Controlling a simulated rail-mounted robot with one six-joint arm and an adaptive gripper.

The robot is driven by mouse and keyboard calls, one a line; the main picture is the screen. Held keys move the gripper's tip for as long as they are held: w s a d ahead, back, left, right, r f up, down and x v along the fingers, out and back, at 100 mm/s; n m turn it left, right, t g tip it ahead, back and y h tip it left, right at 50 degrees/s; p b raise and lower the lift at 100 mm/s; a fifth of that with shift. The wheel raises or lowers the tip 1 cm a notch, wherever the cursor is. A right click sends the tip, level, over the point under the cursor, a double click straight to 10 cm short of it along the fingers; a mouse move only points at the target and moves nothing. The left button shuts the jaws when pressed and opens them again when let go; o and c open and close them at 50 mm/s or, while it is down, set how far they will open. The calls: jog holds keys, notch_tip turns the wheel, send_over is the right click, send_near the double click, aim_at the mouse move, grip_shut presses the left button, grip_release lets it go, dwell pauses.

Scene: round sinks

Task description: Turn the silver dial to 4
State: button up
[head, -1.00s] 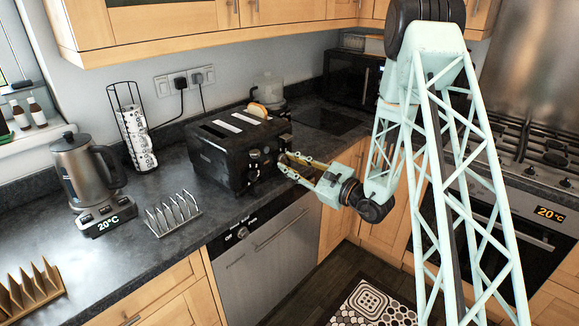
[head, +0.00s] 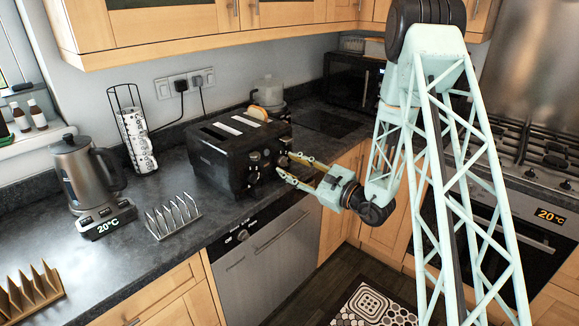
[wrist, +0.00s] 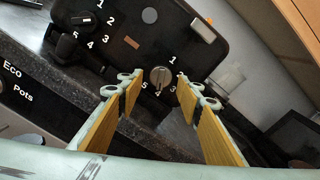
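The black toaster (head: 215,165) stands on the counter with its dial side toward my gripper. In the wrist view, the silver dial (wrist: 160,76) sits on the toaster's panel, ringed by white numbers 1 to 5. The raised grip of the dial runs nearly up and down in the picture, its lower end by the 4; which end is the pointer is hard to tell. My gripper (head: 284,163) is open, just off the panel. In the wrist view, its fingers (wrist: 157,90) stand on either side of the dial, apart from it and holding nothing.
A second, black dial (wrist: 93,18) with numbers is at the upper left of the panel. A toast rack (head: 173,215) and a kettle (head: 85,175) stand left of the toaster. The dishwasher (head: 268,255) is below the counter edge.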

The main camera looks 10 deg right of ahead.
jog(key=v, duration=1.1)
jog(key=shift+s+d, duration=0.25)
dwell(0.5)
jog(key=shift+r, duration=0.1)
